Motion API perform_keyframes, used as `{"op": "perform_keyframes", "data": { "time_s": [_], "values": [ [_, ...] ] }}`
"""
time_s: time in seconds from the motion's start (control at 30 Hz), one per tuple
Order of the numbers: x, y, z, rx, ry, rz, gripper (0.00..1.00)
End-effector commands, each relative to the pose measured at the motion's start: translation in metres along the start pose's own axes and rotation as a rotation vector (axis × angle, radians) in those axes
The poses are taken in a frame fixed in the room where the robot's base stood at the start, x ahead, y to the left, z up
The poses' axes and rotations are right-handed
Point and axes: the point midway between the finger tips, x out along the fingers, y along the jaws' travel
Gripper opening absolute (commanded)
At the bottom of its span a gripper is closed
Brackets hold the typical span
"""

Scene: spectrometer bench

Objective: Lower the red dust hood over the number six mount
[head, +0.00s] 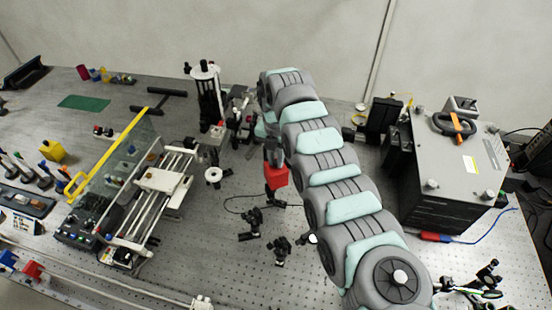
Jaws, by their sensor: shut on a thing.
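My gripper (274,160) is shut on the red dust hood (276,178), a small red box-like cover. The hood hangs below the fingers, left of my arm, near the middle of the bench. Black optical mounts stand on the bench below it in the picture, one at the left (250,222) and one nearer the front (280,250). The hood looks apart from both. I cannot read any number on the mounts, so I cannot tell which is number six. My arm hides part of the bench to the right of the hood.
A framed rail device (160,180) with a clear panel and yellow bar stands left. A tall black column device (208,95) stands behind. A large grey box (455,160) stands right. A thin cable (237,198) lies near the mounts. Bare bench (215,255) shows at the front.

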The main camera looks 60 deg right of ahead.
Motion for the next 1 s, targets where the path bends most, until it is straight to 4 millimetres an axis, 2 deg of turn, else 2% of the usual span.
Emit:
{"op": "perform_keyframes", "data": {
  "time_s": [0.37,0.4,0.67,1.0],
  "values": [
    [0.0025,0.0001,0.0,0.0,0.0,0.0,0.0],
    [0.0025,0.0,0.0,0.0,0.0,0.0,0.2],
    [0.0025,0.0,0.0,0.0,0.0,0.0,0.41],
    [0.0004,0.0001,0.0003,0.0,-0.001,0.0,0.42]
  ]
}}
